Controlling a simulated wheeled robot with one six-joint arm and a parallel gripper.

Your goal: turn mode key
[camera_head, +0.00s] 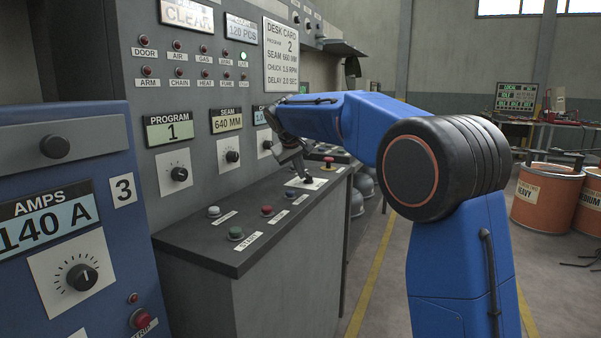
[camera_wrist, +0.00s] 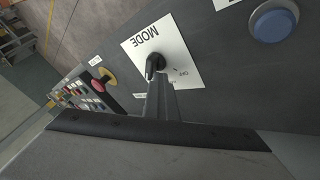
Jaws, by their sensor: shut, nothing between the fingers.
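The mode key (camera_wrist: 153,64) is a small black key or knob on a white plate (camera_wrist: 178,42) marked MODE, which appears upside down in the wrist view. An OFF mark sits beside it. In the head view the key (camera_head: 308,179) stands on the sloping desk top, close by my gripper (camera_head: 302,168). In the wrist view my gripper (camera_wrist: 160,84) is shut and empty, its grey fingertips right at the key's near side. I cannot tell whether they touch it. The fingers hide part of the plate.
A red mushroom button on a yellow base (camera_wrist: 102,84) and a blue button (camera_wrist: 273,23) flank the plate. Several push buttons line the console desk (camera_head: 205,245). The upright panel (camera_head: 110,75) with dials and lamps rises behind. The floor beyond the desk is open.

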